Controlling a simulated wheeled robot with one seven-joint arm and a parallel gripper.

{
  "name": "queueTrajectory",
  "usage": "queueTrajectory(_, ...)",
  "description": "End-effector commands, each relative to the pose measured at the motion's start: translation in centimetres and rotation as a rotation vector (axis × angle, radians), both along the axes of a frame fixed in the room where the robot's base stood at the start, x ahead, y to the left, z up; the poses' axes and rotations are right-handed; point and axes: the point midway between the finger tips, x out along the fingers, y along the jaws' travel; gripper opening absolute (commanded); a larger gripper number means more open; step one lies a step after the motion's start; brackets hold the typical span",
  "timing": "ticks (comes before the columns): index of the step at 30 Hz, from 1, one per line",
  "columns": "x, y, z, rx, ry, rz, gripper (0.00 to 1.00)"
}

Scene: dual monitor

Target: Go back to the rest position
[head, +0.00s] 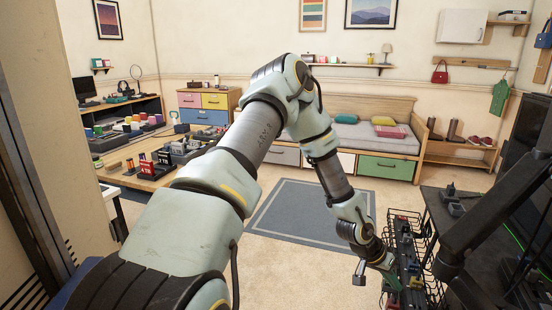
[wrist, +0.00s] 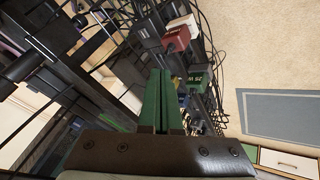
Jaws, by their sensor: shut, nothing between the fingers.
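My gripper (head: 391,277) is at the lower right of the head view, on the end of my lowered arm. Its green fingers reach to the black wire basket (head: 432,290) beside the dark desk. In the wrist view, the two green fingers of my gripper (wrist: 161,72) are together with nothing between them. Beyond the fingertips are a dark red plug block (wrist: 176,39) and a green block (wrist: 198,82) among black cables. I cannot tell whether the fingertips touch anything.
The dark desk (head: 440,205) and a black monitor arm (head: 468,245) stand close on the right. A grey rug (head: 290,215) lies on open floor left of my gripper. A wooden table (head: 130,165) with many small items is at left. A bed (head: 355,140) stands behind.

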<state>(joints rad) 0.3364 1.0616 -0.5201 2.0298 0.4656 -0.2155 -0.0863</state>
Motion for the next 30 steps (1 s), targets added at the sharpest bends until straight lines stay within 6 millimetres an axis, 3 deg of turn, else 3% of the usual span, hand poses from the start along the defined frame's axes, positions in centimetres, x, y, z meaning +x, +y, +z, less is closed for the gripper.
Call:
queueTrajectory(1, 1.9, 2.6, 1.5, 0.052, -0.029, 0.028, 0.00)
queueTrajectory(3, 3.7, 6.5, 3.2, 0.131, -0.047, 0.072, 0.00)
queueTrajectory(9, 7.0, 17.8, 8.9, 0.327, -0.075, 0.238, 0.00)
queueTrajectory(14, 7.0, 26.6, 13.9, 0.444, -0.059, 0.410, 0.00)
queueTrajectory(18, 5.0, 33.2, 18.0, 0.507, -0.020, 0.572, 0.00)
queueTrajectory(21, 3.0, 36.7, 20.2, 0.527, 0.018, 0.677, 0.00)
queueTrajectory(24, 1.0, 38.9, 21.7, 0.532, 0.055, 0.756, 0.00)
queueTrajectory(30, -1.0, 40.7, 22.9, 0.527, 0.095, 0.830, 0.00)
